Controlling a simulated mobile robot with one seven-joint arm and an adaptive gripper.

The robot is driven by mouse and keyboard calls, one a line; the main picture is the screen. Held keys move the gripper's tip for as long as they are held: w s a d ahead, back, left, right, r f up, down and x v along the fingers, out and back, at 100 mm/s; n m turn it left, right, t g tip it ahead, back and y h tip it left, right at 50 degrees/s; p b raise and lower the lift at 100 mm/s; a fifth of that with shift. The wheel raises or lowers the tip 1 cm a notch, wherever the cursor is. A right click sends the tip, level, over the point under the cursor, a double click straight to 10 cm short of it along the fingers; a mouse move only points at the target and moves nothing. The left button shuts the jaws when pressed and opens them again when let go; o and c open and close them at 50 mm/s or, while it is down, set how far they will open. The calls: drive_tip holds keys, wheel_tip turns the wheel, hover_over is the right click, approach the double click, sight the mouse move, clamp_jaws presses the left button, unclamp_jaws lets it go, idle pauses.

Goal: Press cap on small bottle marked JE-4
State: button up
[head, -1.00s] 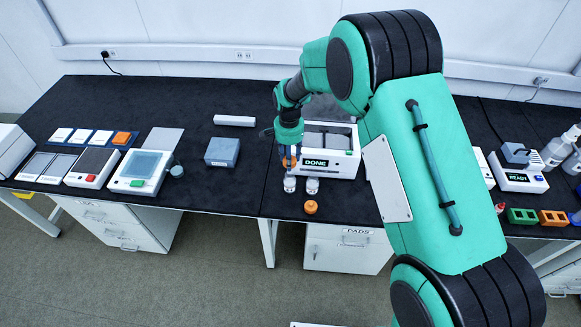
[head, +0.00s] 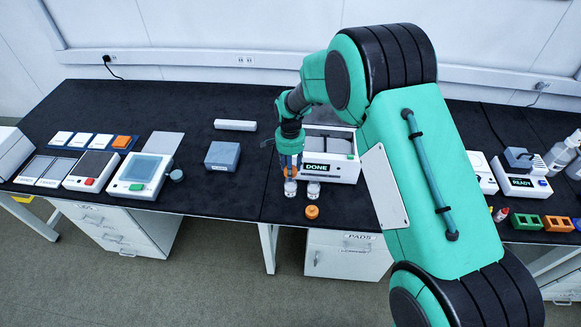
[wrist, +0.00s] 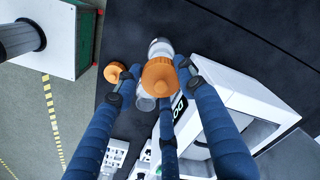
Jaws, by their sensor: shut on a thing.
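My gripper (head: 290,170) is shut on an orange cap (wrist: 159,76), which shows between the blue fingers in the wrist view. In the head view, the held cap is low over the left of two small clear bottles (head: 290,188). I cannot tell whether cap and bottle touch. The second bottle (head: 313,189) stands upright just to the right. A loose orange cap (head: 312,212) lies on the bench in front of the bottles; it also shows in the wrist view (wrist: 115,71). The bottle labels are too small to read, so I cannot tell which is JE-4.
A white device with a DONE display (head: 318,168) stands right behind the bottles. A blue-grey block (head: 222,155) lies to the left. The black bench's front edge (head: 290,222) is close to the loose cap. Free bench lies left of the bottles.

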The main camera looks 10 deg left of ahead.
drive_tip(key=shift+f+b, duration=0.5)
drive_tip(key=shift+f, duration=1.05)
drive_tip(key=shift+w+f, duration=0.1)
drive_tip(key=shift+f, duration=0.1)
idle(2.2)
drive_tip(key=o, duration=1.5)
drive_tip(key=shift+c, duration=0.2)
drive_tip(key=shift+r+p, duration=0.2)
drive_tip(key=shift+p, duration=0.15)
drive_tip(key=shift+r+p, duration=1.6)
drive_tip(key=shift+r, duration=1.7)
